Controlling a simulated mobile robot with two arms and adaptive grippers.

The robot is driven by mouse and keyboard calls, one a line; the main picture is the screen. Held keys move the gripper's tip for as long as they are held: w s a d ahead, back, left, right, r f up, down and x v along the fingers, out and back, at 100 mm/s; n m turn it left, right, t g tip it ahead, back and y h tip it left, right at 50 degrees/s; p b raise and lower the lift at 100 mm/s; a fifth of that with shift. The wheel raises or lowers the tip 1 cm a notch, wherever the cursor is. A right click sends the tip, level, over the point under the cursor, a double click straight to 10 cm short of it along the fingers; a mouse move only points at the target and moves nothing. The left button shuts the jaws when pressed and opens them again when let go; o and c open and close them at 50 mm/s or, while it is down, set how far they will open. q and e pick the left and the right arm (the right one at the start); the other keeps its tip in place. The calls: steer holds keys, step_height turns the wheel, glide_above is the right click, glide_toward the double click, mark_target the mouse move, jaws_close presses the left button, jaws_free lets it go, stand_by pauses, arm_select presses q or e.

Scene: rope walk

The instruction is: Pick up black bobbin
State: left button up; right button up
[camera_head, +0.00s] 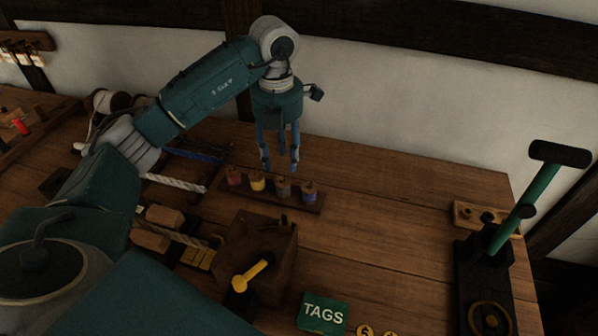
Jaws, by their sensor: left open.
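A dark wooden rack (265,195) on the bench holds a row of small bobbins with wooden tops. From left to right they are a red bobbin (235,177), a yellow bobbin (257,183), a greyish bobbin (282,189) and a dark brownish bobbin (309,192). I cannot tell surely which is the black one in this dim light. My left gripper (280,166) points down, open and empty, with its fingertips just above or behind the middle of the row. My right gripper is not in view.
A wooden box with a yellow-handled crank (250,275) stands in front of the rack. A green TAGS box (323,313) lies near the front. A black stand with a green lever (525,205) is at the right. The bench between is clear.

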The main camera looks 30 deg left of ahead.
mark_target(282, 180)
arm_select(q)
steer(key=f, duration=0.3)
steer(key=shift+s+f+p, duration=0.2)
steer(key=shift+f+p, duration=0.2)
steer(key=shift+s+f, duration=0.1)
steer(key=shift+f, duration=0.55)
steer(key=f+p, duration=0.1)
steer(key=f, duration=0.1)
steer(key=w+f+p, duration=0.1)
steer(key=f, duration=0.1)
steer(key=shift+a+f, duration=0.15)
steer(key=shift+f, duration=0.5)
steer(key=c, duration=0.7)
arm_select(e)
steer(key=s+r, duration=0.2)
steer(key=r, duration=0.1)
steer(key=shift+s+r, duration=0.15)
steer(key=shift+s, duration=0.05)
